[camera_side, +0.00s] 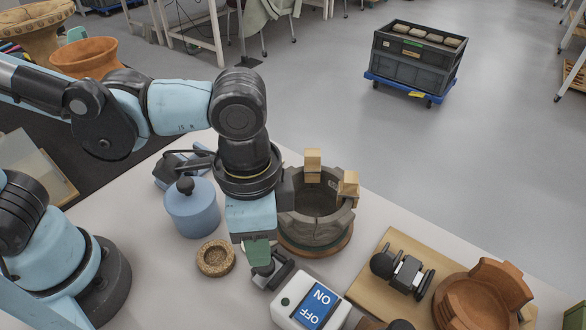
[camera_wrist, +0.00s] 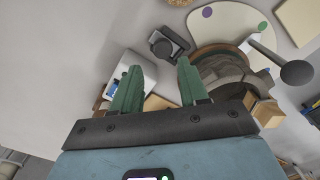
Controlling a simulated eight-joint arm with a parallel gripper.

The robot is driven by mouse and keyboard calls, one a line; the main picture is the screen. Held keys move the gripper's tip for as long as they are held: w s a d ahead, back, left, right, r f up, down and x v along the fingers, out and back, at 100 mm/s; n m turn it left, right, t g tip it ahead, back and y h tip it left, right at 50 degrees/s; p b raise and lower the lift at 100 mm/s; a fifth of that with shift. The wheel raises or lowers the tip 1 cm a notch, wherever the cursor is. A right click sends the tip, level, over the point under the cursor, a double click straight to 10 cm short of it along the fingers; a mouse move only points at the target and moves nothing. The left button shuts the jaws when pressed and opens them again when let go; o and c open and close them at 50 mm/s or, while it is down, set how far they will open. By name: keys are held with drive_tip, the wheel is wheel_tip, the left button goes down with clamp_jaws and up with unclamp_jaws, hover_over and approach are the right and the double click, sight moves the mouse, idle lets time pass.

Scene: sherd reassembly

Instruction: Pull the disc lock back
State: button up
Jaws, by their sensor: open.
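The disc lock (camera_side: 270,272), a small black block with a rounded knob, sits on the table beside the brown disc (camera_side: 322,250), at its front left. In the wrist view the lock (camera_wrist: 172,42) shows beyond my fingertips, close to the rim of the disc (camera_wrist: 212,49). A grey sherd vessel (camera_side: 318,222) stands on the disc. My gripper (camera_side: 259,254) hangs pointing down over the lock and partly covers it in the side view. Its green fingers (camera_wrist: 158,72) are apart with nothing held between them.
A white ON/OFF switch box (camera_side: 310,300) stands just in front of the lock. A cork ring (camera_side: 215,258) and a blue lidded jar (camera_side: 192,210) are to the left. A wooden board with a black tool (camera_side: 400,272) and a terracotta bowl (camera_side: 470,300) are to the right.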

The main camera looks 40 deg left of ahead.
drive_tip(key=shift+r, duration=2.45)
drive_tip(key=w+a+f+n+t, duration=0.1)
drive_tip(key=w+a+n+t, duration=0.2)
drive_tip(key=a, duration=0.8)
drive_tip(key=w+a+n+t, duration=0.4)
drive_tip(key=w+a+n, duration=0.1)
drive_tip(key=a, duration=0.6)
drive_tip(key=shift+w+f+n, duration=0.15)
drive_tip(key=shift+f+n, duration=0.2)
drive_tip(key=shift+n, duration=0.15)
